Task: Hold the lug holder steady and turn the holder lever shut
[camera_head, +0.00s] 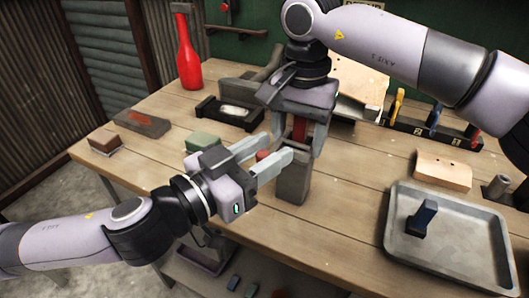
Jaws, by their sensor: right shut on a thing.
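The lug holder (293,182) is a grey upright block standing on the wooden table near the middle. My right gripper (299,138) comes down from above and is shut on its upper part, with one finger on each side. A red upright piece (300,128) shows between those fingers. The holder lever's red end (262,155) sticks out to the left of the holder. My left gripper (271,150) reaches in from the left with its fingers apart, one on each side of this red end. Contact there cannot be made out, and the lever's base is hidden.
A grey tray (395,243) holding a dark blue piece (424,215) lies at the right. A numbered rack (430,132) stands behind it.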

